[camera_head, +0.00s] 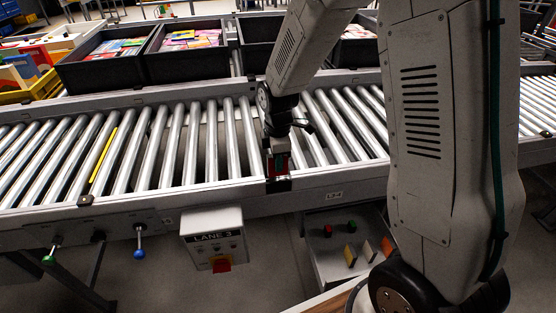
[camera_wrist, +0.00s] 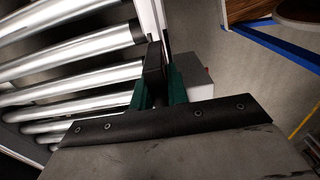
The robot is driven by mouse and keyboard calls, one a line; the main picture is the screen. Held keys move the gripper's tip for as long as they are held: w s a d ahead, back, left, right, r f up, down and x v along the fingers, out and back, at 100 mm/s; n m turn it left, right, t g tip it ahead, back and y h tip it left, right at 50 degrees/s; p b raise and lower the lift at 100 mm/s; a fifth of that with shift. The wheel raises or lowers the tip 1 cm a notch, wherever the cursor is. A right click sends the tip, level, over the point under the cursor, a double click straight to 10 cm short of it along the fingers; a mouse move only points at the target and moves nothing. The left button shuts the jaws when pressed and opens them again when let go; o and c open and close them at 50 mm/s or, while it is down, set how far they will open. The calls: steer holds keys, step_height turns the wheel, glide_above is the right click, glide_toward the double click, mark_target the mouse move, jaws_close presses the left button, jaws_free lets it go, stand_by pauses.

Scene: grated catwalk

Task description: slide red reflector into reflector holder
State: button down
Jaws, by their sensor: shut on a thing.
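My gripper (camera_head: 279,168) points down at the front rail of the roller conveyor, with its green fingers closed. A dark bracket, which looks like the reflector holder (camera_head: 281,185), sits on the rail right below the fingertips. I cannot tell whether the reflector touches it or is inside it.
Metal rollers (camera_head: 180,145) run behind the rail, one with a yellow stripe. A LANE 3 control box (camera_head: 212,240) hangs at the front. A lower panel (camera_head: 330,262) carries buttons and several small upright plates. Black crates (camera_head: 103,68) stand behind the conveyor.

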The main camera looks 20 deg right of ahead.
mark_target(278, 174)
steer(key=shift+f, duration=0.1)
steer(key=shift+f, duration=2.05)
steer(key=c, duration=0.9)
jaws_free()
steer(key=shift+r, duration=4.05)
